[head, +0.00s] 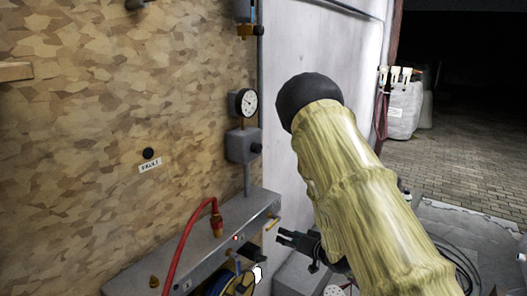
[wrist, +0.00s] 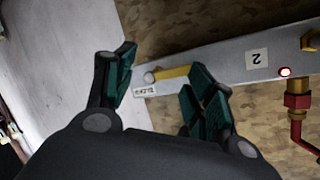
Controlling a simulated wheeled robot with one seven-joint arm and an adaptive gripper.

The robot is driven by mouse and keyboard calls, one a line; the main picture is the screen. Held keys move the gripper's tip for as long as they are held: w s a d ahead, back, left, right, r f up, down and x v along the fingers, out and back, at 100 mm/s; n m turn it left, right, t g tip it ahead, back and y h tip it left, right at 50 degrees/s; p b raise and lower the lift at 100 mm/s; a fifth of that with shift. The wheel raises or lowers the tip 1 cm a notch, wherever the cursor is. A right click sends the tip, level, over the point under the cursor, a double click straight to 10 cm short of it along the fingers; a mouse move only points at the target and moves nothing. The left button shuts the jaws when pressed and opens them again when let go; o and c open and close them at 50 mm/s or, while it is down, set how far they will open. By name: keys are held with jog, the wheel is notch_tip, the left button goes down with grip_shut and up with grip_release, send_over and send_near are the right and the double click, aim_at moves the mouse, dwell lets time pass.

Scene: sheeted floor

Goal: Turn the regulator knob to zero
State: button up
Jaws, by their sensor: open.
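A round white-faced gauge (head: 249,103) is mounted on the chipboard wall; its needle is too small to read surely. Below it is a grey regulator box (head: 239,147) with a small dark knob (head: 256,148) on its right side. The knob's setting cannot be read, and I do not make it out in the wrist view. My gripper (head: 283,238) is below and to the right of the box, with nothing held. In the wrist view my gripper (wrist: 160,72) is open, its green-padded fingers apart on either side of a yellow lever (wrist: 173,73) in the picture; contact cannot be told.
A grey metal rail (head: 200,235) carries a red hose (head: 183,240) and brass fittings. A label marked 2 (wrist: 257,59) sits on it. A black button (head: 148,153) is on the wall at left. My sleeved arm covers the right middle of the head view. Paved floor (head: 470,160) lies beyond.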

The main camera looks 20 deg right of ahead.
jog(key=w+r+n+t+y+p, duration=0.1)
jog(key=w+r+y+p, duration=0.3)
jog(key=r, duration=1.1)
jog(key=n+y, duration=0.2)
send_near(260, 149)
jog(key=p+x, duration=0.3)
jog(key=x, duration=0.6)
jog(key=shift+p, duration=0.35)
jog(key=shift+c, duration=0.3)
jog(key=c, duration=1)
